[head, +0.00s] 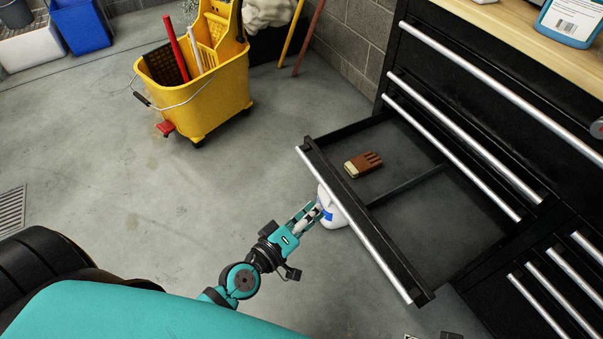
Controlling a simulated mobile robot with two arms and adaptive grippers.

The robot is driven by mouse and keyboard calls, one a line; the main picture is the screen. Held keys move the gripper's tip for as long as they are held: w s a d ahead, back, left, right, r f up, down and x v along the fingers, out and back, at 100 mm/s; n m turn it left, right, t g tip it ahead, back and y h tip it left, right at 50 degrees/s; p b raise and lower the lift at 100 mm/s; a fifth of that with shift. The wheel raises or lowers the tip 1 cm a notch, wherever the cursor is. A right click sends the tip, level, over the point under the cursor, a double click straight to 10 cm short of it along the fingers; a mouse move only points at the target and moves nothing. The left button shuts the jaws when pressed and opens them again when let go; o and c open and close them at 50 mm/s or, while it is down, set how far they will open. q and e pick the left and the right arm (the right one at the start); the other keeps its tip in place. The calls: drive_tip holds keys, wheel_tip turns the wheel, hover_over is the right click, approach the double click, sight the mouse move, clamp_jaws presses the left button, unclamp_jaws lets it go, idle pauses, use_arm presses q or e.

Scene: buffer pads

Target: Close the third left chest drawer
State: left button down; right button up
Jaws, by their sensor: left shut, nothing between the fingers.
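A black chest drawer (403,232) on the left of the tool chest (392,58) is pulled far out, the only drawer I see open. Its silver handle bar (352,222) runs along the front edge. A brown brush-like object (364,164) lies inside. My left gripper (314,211) is shut and empty, just outside the drawer front, near the middle of the handle bar. I cannot tell whether it touches the front. My right gripper is not in view.
A white and blue container (331,210) shows by my left fingertips, partly hidden by the drawer front. A yellow mop bucket (205,98) stands at the upper left. Closed drawers with silver handles are above and to the right. The concrete floor (130,205) left of the drawer is clear.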

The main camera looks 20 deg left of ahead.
use_arm(q)
drive_tip(key=a+f+n+y, duration=0.4)
drive_tip(key=a+n+y, duration=0.3)
drive_tip(key=a+n, duration=0.15)
drive_tip(key=b, duration=0.1)
approach(307, 162)
drive_tip(key=w+a, duration=0.1)
drive_tip(key=a, duration=0.2)
drive_tip(key=w+d, duration=0.1)
drive_tip(key=w+d+f+b, duration=0.1)
drive_tip(key=w, duration=0.1)
drive_tip(key=shift+w+d+f, duration=0.15)
drive_tip(key=shift+w+d, duration=0.05)
drive_tip(key=shift+w, duration=0.15)
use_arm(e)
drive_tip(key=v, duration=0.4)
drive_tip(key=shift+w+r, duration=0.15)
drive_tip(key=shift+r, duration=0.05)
